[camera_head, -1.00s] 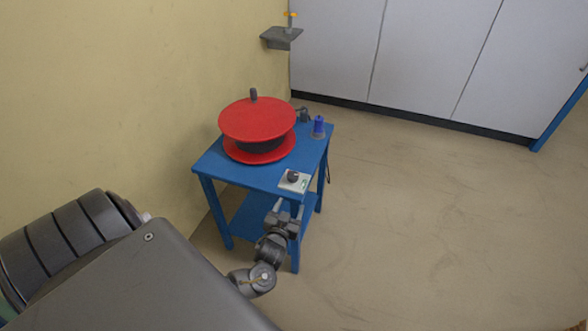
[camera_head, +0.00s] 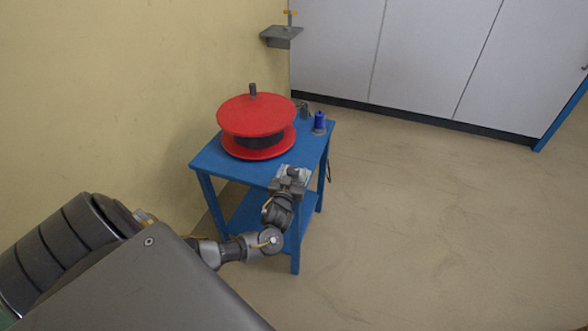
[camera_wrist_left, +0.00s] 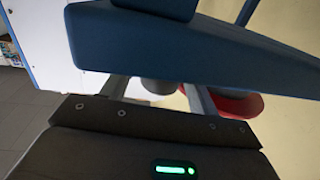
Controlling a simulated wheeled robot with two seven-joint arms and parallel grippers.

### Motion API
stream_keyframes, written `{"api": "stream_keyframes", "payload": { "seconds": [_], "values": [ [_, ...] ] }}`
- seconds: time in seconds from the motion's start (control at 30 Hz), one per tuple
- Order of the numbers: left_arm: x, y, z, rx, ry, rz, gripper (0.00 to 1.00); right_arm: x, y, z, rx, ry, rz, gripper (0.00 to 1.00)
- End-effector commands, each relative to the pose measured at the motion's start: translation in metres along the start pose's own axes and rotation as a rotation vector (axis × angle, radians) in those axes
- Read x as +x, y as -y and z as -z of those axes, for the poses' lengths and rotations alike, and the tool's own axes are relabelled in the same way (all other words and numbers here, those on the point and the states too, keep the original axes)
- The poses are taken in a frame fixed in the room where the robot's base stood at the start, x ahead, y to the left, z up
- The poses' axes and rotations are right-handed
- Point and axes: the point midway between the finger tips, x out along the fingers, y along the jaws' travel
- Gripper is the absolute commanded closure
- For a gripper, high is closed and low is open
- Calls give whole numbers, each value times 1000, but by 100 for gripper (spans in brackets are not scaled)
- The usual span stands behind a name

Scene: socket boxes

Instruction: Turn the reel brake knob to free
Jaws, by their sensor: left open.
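The red reel (camera_head: 256,116) stands on the blue table (camera_head: 210,160), and part of it shows in the left wrist view (camera_wrist_left: 238,104). My left gripper (camera_head: 290,172) is open at the table's front corner, over the pale plate of the brake knob. In the head view the gripper hides the knob. In the left wrist view the two fingers (camera_wrist_left: 158,100) point past the blue table edge. A dark rounded thing, seemingly the knob (camera_wrist_left: 158,87), shows between them, partly hidden by the table edge. I cannot tell whether they touch it or how it is turned. My right gripper is not in view.
A blue spool-like item (camera_head: 319,123) and a small dark fitting (camera_head: 303,110) stand at the table's back right. A grey wall bracket (camera_head: 282,37) is above. Pale cabinets (camera_head: 420,60) line the back. The floor right of the table is clear.

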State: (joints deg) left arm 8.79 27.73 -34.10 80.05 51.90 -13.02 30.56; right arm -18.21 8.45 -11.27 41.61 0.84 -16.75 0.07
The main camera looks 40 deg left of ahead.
Motion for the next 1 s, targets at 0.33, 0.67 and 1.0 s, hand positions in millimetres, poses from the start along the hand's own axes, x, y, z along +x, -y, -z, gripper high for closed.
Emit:
{"api": "stream_keyframes", "payload": {
  "seconds": [0.33, 0.67, 1.0],
  "values": [
    [24, 0, -1, 0, 1, -1, 40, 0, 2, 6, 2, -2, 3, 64],
    [24, 0, 0, 0, 1, -1, 55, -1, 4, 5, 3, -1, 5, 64],
    [24, 1, -1, 2, 1, -15, 84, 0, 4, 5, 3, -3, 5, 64]
  ]
}}
